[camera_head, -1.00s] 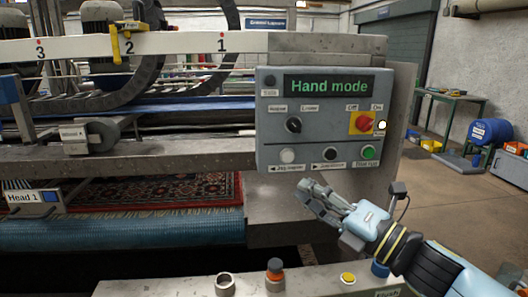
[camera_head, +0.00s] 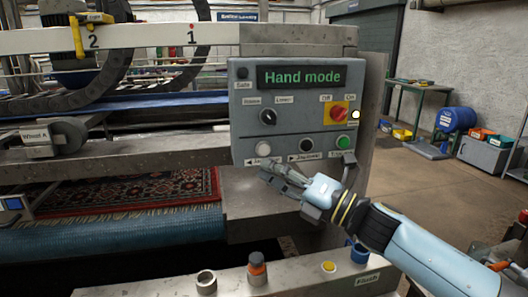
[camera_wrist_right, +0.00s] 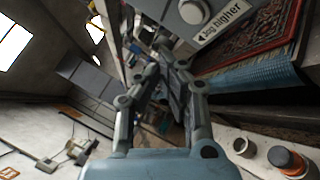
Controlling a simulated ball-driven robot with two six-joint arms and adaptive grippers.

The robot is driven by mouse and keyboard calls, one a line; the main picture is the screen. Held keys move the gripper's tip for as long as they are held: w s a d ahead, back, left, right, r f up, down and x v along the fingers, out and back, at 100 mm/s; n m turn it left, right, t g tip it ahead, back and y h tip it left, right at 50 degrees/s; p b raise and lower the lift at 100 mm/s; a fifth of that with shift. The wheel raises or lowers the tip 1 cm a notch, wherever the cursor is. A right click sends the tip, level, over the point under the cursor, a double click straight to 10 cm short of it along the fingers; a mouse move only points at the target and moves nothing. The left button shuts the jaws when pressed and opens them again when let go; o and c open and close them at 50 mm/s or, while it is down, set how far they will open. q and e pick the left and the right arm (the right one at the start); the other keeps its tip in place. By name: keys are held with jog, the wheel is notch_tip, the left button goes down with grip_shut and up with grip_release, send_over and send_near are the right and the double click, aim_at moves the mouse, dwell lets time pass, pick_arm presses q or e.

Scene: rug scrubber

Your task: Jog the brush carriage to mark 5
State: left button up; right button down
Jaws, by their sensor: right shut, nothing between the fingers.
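The grey control panel (camera_head: 290,110) shows "Hand mode" on its green-lettered display (camera_head: 298,77). A white button (camera_head: 263,148) sits above a left-arrow jog label; in the right wrist view that button (camera_wrist_right: 194,12) is labelled "Jog higher". A black button (camera_head: 306,145) sits above a right-arrow jog label. My right gripper (camera_head: 269,171) is shut and empty, just below the white button and apart from it. It also shows in the wrist view (camera_wrist_right: 166,60). The carriage's yellow pointer (camera_head: 78,38) is beside mark 2 (camera_head: 93,42) on the cream rail. Mark 5 is out of view.
The red switch (camera_head: 337,115) on yellow and a green button (camera_head: 342,142) are at the panel's right. A front ledge below carries an orange-and-grey knob (camera_head: 257,268) and a yellow button (camera_head: 328,267). A patterned rug (camera_head: 150,195) lies at left.

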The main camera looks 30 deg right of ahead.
aim_at(264, 149)
pick_arm(q)
jog(key=shift+s+f+b, duration=0.4)
jog(key=shift+s+f, duration=0.1)
pick_arm(e)
jog(key=shift+w+d, duration=0.25)
jog(key=shift+w, duration=0.65)
jog(key=shift+w+d, duration=0.25)
jog(key=shift+w, duration=0.65)
jog(key=shift+w, duration=0.1)
pick_arm(q)
jog(key=shift+f, duration=0.15)
pick_arm(e)
jog(key=shift+w+d, duration=0.1)
jog(key=shift+w, duration=0.25)
pick_arm(q)
jog(key=shift+f+b, duration=0.2)
jog(key=shift+b, duration=0.15)
pick_arm(e)
jog(key=shift+w+d, duration=0.1)
jog(key=shift+w, duration=0.25)
dwell(0.7)
dwell(1.1)
pick_arm(q)
jog(key=shift+r, duration=0.15)
pick_arm(e)
jog(key=shift+s+a, duration=0.2)
jog(key=shift+s, duration=0.6)
